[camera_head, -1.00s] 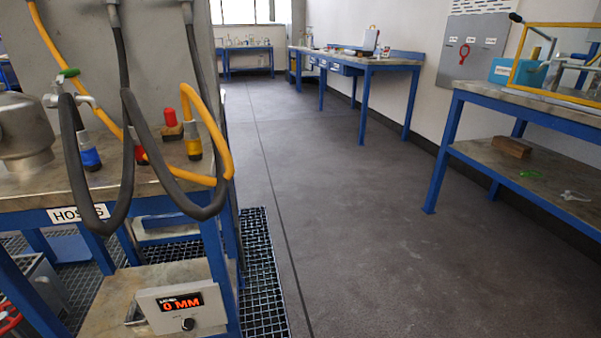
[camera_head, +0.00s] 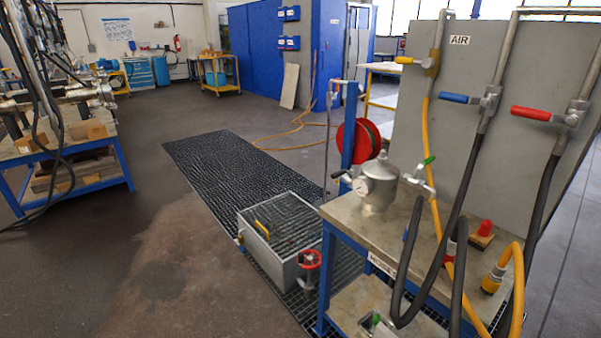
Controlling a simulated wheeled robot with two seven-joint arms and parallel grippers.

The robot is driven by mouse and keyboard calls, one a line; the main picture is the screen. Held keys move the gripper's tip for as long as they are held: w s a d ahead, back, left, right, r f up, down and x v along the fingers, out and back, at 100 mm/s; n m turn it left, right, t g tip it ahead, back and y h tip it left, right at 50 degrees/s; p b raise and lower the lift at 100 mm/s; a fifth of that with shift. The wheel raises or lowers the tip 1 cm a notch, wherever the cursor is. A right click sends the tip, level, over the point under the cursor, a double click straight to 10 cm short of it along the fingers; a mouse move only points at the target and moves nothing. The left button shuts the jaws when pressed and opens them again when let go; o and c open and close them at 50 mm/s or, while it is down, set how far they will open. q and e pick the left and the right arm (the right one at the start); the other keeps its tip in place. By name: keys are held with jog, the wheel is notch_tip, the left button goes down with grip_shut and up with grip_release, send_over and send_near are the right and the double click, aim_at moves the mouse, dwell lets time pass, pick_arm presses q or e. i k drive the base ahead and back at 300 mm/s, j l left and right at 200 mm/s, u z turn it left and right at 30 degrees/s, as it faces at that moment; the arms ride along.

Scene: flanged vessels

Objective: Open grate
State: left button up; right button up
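A grey metal box (camera_head: 255,259) stands on the floor left of the hose bench. A dark grate (camera_head: 285,220) covers its top and looks closed. A yellow handle (camera_head: 262,229) sits at the grate's left part. A red handwheel (camera_head: 308,259) is on the box's near right side, and a small brass and blue fitting (camera_head: 240,239) is on its left. A long dark floor grating (camera_head: 225,155) lies flat behind and under the box. Neither of my grippers is in view.
The hose bench (camera_head: 385,225) stands close on the right, with a steel vessel (camera_head: 375,188) and hanging hoses. A red hose reel (camera_head: 358,140) is behind it. A yellow hose (camera_head: 290,135) lies on the floor. Another bench (camera_head: 75,150) stands left; the floor between is clear.

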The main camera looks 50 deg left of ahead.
aim_at(306, 205)
jog(key=u, duration=1.85)
